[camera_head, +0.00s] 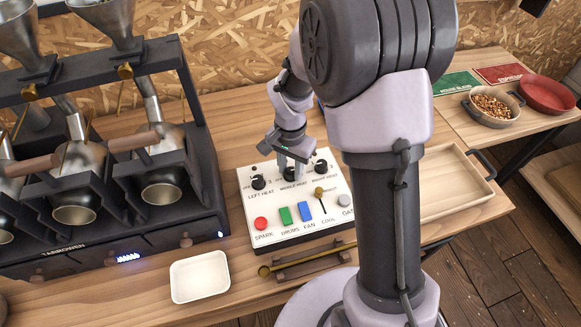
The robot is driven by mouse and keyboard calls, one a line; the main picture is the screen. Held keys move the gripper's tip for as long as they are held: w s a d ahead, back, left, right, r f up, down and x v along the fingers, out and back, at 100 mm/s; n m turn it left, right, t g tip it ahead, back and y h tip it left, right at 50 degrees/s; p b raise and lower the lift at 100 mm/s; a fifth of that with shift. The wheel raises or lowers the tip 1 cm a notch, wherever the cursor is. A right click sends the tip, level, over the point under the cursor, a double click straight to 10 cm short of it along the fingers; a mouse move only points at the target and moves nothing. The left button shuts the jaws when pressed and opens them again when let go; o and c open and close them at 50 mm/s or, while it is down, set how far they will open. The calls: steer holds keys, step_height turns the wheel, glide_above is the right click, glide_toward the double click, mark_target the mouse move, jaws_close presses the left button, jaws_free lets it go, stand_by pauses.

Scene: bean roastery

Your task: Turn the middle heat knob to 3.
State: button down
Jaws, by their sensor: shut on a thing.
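The white control panel (268,216) lies on the wooden table in front of my arm. Three black heat knobs stand in a row along its back: the left heat knob (258,182), the middle heat knob (288,176) and the right heat knob (321,166). My gripper (291,165) points down over the middle heat knob and is shut on it. The fingers cover most of that knob, and its pointer and numbers cannot be read.
Spark (261,223), drums (286,215) and fan (305,211) buttons and a cool lever (320,193) sit in front of the knobs. The roaster (215,205) stands at left, a white tray (200,277) in front, a wooden tray (452,208) at right.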

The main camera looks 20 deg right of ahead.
mark_target(290, 170)
steer(key=c, duration=1)
jaws_free()
step_height(290, 170, up, 18)
steer(key=p, duration=0.6)
steer(key=shift+f+p, duration=0.25)
steer(key=shift+p, duration=0.1)
